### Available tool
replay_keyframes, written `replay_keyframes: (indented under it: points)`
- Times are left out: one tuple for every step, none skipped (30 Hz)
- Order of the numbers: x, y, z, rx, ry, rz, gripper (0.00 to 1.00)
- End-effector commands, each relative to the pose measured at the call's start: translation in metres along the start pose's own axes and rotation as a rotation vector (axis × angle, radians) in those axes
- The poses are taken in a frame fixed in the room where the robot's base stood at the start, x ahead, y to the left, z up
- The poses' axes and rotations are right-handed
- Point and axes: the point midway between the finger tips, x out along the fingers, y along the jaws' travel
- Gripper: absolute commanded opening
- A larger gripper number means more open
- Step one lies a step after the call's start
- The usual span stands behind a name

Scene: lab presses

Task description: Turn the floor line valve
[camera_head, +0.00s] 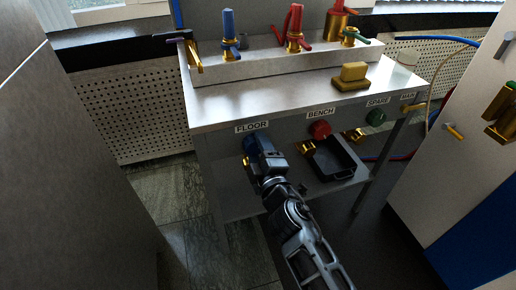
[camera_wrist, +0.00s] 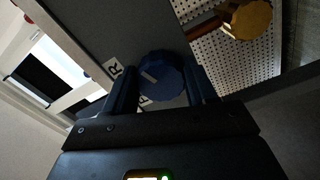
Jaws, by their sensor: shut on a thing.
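The floor line valve is a round blue knob (camera_head: 247,144) under the FLOOR label (camera_head: 252,127) on the bench front, partly hidden by my gripper in the head view. My gripper (camera_head: 258,150) reaches it from the front. In the wrist view, the blue knob (camera_wrist: 160,76) sits between the two dark fingers of my gripper (camera_wrist: 163,82), one on each side, and the jaws are shut on it. A pale pointer mark shows on the knob's face. The label beside it is partly covered.
To the right are a red knob (camera_head: 320,129) under BENCH and a green knob (camera_head: 375,118) under SPARE. A black tray (camera_head: 334,160) sits below them. Blue and red valves and a yellow block (camera_head: 351,76) stand on top. A grey cabinet face (camera_head: 70,170) is close on the left.

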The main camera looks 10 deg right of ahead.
Motion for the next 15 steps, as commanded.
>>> replay_keyframes:
  points:
    - [0.0007, 0.0012, -0.0008, -0.024, 0.001, 0.001, 0.26]
    - [0.0007, 0.0012, -0.0009, -0.039, 0.001, 0.001, 0.26]
    - [0.0007, 0.0012, -0.0010, -0.055, 0.001, 0.001, 0.26]
    - [0.0007, 0.0012, -0.0011, -0.066, 0.002, 0.001, 0.26]
    - [0.0007, 0.0012, -0.0012, -0.077, 0.002, 0.001, 0.26]
    - [0.0007, 0.0012, -0.0013, -0.089, 0.002, 0.001, 0.26]
    - [0.0007, 0.0012, -0.0013, -0.096, 0.002, 0.001, 0.26]
    - [0.0007, 0.0011, -0.0013, -0.104, 0.002, 0.001, 0.26]
    - [0.0007, 0.0012, -0.0014, -0.112, 0.002, 0.001, 0.26]
    - [0.0007, 0.0011, -0.0014, -0.118, 0.002, 0.001, 0.26]
    - [0.0008, 0.0012, -0.0014, -0.122, 0.002, 0.001, 0.26]
    - [0.0008, 0.0011, -0.0014, -0.126, 0.002, 0.001, 0.26]
    - [0.0008, 0.0011, -0.0014, -0.128, 0.002, 0.001, 0.26]
    - [0.0008, 0.0011, -0.0014, -0.130, 0.002, 0.001, 0.26]
    - [0.0008, 0.0011, -0.0015, -0.132, 0.003, 0.001, 0.26]
